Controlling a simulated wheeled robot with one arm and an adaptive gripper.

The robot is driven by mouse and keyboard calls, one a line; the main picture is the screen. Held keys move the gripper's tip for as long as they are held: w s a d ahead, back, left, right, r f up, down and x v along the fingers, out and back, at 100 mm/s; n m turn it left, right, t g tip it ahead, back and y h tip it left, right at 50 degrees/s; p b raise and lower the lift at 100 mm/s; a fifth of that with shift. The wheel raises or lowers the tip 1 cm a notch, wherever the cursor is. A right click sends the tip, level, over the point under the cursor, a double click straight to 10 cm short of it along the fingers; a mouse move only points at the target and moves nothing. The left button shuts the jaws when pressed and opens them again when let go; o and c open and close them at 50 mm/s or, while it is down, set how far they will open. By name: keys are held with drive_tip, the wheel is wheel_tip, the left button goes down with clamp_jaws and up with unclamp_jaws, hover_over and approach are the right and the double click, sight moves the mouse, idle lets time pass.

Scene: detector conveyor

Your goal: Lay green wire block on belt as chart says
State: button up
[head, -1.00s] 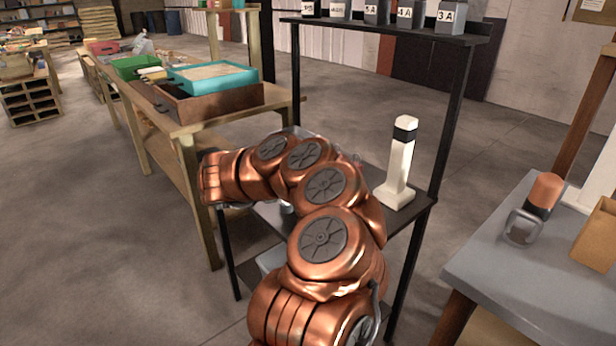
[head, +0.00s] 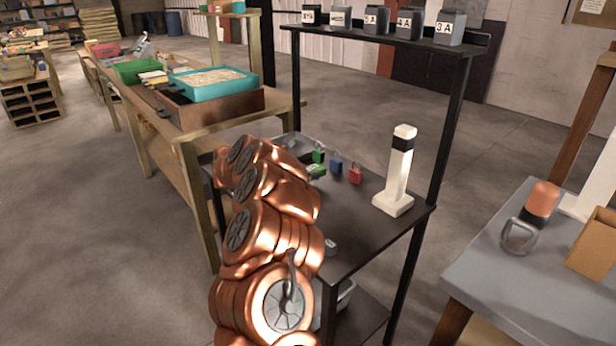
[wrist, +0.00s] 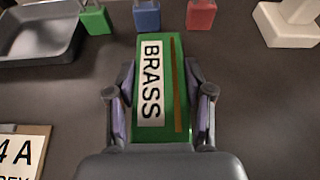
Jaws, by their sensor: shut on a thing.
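The green block (wrist: 168,120) has a white label reading BRASS and a thin brown strip along its top. In the wrist view it lies between the two fingers of my gripper (wrist: 160,112), which is shut on its sides. The block's far end points toward the padlocks. In the head view a small part of the green block (head: 316,170) shows beside my copper arm, over the dark shelf; the arm hides my gripper. I cannot tell whether the block touches the shelf. I cannot make out a belt or a readable chart.
On the dark shelf (head: 350,225) stand green (head: 318,155), blue (head: 336,163) and red (head: 355,174) padlocks, a white post (head: 399,170) and a grey tray (wrist: 45,38). A card reading "4 A" (wrist: 22,150) is at lower left. A grey table (head: 480,270) stands right.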

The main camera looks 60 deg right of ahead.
sight(308, 167)
drive_tip(key=shift+w+d, duration=0.3)
drive_tip(key=shift+d, duration=0.5)
drive_tip(key=shift+w+d+f+p, duration=0.15)
drive_tip(key=shift+w+d+p, duration=0.2)
drive_tip(key=shift+d, duration=0.15)
drive_tip(key=shift+d+f, duration=0.15)
drive_tip(key=shift+f, duration=1.6)
drive_tip(key=shift+f, duration=0.15)
drive_tip(key=o, duration=1.2)
drive_tip(key=shift+o, duration=0.2)
